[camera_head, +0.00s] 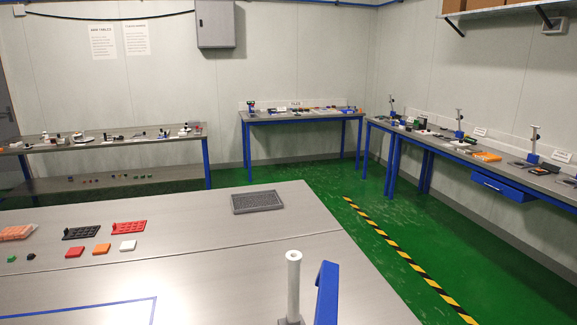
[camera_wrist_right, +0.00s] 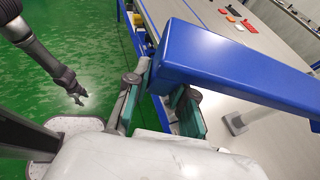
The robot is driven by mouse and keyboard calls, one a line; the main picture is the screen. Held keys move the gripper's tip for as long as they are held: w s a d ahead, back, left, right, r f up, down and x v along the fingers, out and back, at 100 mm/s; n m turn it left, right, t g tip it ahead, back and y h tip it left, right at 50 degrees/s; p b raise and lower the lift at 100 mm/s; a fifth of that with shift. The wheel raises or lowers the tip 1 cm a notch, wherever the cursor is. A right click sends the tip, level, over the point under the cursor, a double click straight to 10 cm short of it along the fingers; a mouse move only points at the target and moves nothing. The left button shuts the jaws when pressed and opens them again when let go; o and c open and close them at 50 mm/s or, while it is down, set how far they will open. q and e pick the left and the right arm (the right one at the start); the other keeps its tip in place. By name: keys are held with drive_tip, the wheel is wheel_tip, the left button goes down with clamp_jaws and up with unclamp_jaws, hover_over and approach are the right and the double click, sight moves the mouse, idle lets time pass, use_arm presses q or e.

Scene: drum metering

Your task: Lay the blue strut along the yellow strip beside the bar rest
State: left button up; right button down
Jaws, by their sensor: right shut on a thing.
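The blue strut (camera_wrist_right: 235,62) is a thick bar in the right wrist view, gripped near its left end and stretching right over the grey table. My right gripper (camera_wrist_right: 163,103) is shut on it, with green-padded fingers on either side. The strut's blue end also shows at the bottom of the head view (camera_head: 327,292), beside a white post. My left gripper (camera_wrist_right: 80,98) hangs over the green floor in the right wrist view, empty, its small fingers apart. I cannot make out a bar rest or a yellow strip on the table.
The white post (camera_head: 293,285) stands on the near table (camera_head: 215,222). A grey tray (camera_head: 257,202), red tray (camera_head: 118,234) and coloured tiles sit farther back. A yellow-black stripe (camera_head: 410,262) runs along the floor. Benches line the walls. The table's middle is largely clear.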

use_arm(q)
drive_tip(key=shift+s, duration=0.25)
use_arm(e)
drive_tip(key=w+d+m+t+h, duration=0.1)
drive_tip(key=d+m+t, duration=0.1)
drive_tip(key=d, duration=0.5)
drive_tip(key=w+d+m+t+h, duration=0.1)
drive_tip(key=w+d+m+t, duration=0.1)
drive_tip(key=d, duration=0.5)
drive_tip(key=shift+w+d+f+m+t+h, duration=0.2)
drive_tip(key=shift+w+f+m+t+h, duration=0.15)
drive_tip(key=shift+m+t, duration=0.3)
